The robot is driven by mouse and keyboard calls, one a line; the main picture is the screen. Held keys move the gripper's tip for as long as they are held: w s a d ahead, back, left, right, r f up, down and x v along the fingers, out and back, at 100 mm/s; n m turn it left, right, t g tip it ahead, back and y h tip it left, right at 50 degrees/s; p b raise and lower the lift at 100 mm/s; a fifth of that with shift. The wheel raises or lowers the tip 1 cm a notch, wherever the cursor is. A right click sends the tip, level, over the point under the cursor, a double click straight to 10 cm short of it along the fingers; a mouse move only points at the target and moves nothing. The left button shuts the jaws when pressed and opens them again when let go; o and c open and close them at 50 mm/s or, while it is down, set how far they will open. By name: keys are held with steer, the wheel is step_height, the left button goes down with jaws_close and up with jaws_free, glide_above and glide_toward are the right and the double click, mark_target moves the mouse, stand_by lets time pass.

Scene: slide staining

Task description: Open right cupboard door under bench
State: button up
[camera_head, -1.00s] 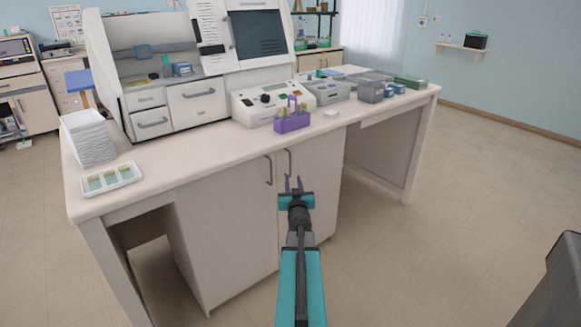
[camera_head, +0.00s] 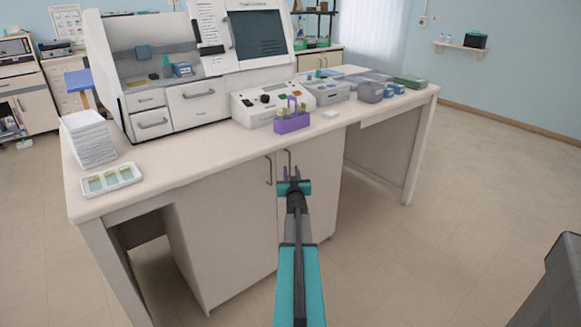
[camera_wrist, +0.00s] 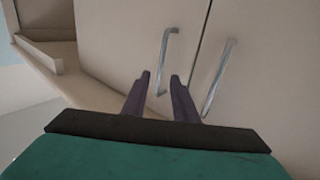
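The right cupboard door (camera_head: 318,195) under the bench is closed. Its slim grey bar handle (camera_head: 288,162) stands near the seam between the doors. My gripper (camera_head: 290,173) is at the lower part of this handle, its two dark fingers apart. In the wrist view, which looks upside down, the right door's handle (camera_wrist: 165,60) runs down into the gap between my open fingers (camera_wrist: 160,76). I cannot tell whether the fingers touch it or how far they reach around it. The left door (camera_head: 225,225) is closed, with its own handle (camera_head: 268,170) just left of my gripper.
The bench top (camera_head: 215,160) overhangs the doors. On it stand a purple slide rack (camera_head: 292,122), a white tray (camera_head: 110,180) and a staining machine (camera_head: 190,100). Open floor (camera_head: 400,260) lies to the right of the cupboard. A dark grey object (camera_head: 555,285) is at the lower right.

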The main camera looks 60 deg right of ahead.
steer(key=shift+x, duration=2.35)
jaws_close()
